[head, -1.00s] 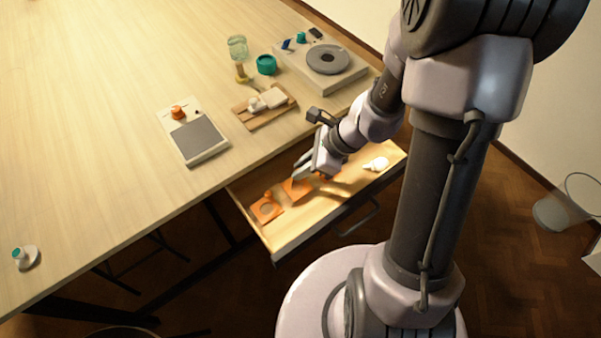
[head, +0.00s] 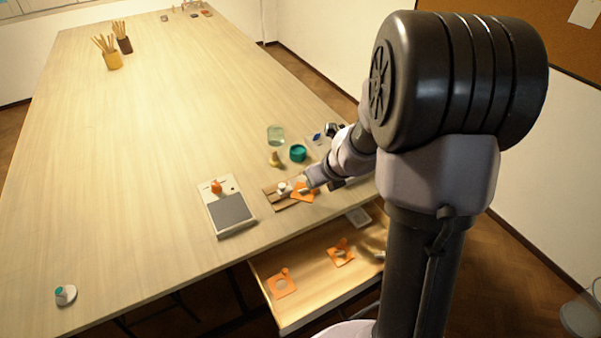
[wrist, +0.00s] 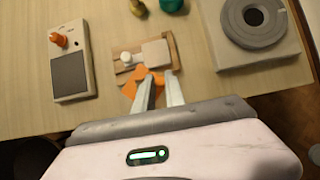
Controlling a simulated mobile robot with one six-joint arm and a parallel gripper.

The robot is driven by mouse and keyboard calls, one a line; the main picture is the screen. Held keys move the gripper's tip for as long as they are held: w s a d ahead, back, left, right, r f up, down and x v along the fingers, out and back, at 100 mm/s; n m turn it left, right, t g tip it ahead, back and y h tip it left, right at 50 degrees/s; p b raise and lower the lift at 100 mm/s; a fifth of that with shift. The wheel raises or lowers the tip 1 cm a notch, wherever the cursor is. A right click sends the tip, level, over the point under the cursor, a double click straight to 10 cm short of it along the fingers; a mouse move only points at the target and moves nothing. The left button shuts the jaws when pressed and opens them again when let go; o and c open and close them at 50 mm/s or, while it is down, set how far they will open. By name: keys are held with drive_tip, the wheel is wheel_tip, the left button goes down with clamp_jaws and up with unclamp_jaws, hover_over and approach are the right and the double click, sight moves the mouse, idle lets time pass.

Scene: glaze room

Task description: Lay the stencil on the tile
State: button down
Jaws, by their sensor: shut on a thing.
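My gripper (wrist: 161,80) is shut on an orange stencil (wrist: 139,80). The head view also shows this stencil (head: 303,195) at the end of my gripper (head: 306,186). The stencil is over the near edge of a wooden board (wrist: 122,65) on the table; its height above it is hard to judge. A pale square tile (wrist: 156,53) lies on the right part of the board, just beyond the fingertips in the wrist view. The stencil does not cover the tile there. In the head view my gripper and arm hide most of the tile.
A white-knobbed piece (wrist: 126,58) sits on the board, left of the tile. A grey-panelled device (head: 231,211) stands left, a turntable (wrist: 258,22) right. A teal pot (head: 298,153) and jar (head: 275,134) stand behind. The open drawer (head: 309,303) below holds two orange stencils (head: 281,285).

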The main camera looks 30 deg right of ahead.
drive_tip(key=w, duration=0.2)
drive_tip(key=w+d+p, duration=0.1)
drive_tip(key=w, duration=0.1)
drive_tip(key=w+d+p, duration=0.1)
drive_tip(key=w, duration=0.1)
drive_tip(key=shift+w+d+f, duration=0.15)
drive_tip(key=shift+w+f, duration=0.05)
drive_tip(key=shift+w, duration=0.2)
drive_tip(key=f+b, duration=0.3)
drive_tip(key=f, duration=0.1)
drive_tip(key=shift+w, duration=0.25)
drive_tip(key=shift+f, duration=0.1)
drive_tip(key=c, duration=1.4)
unclamp_jaws()
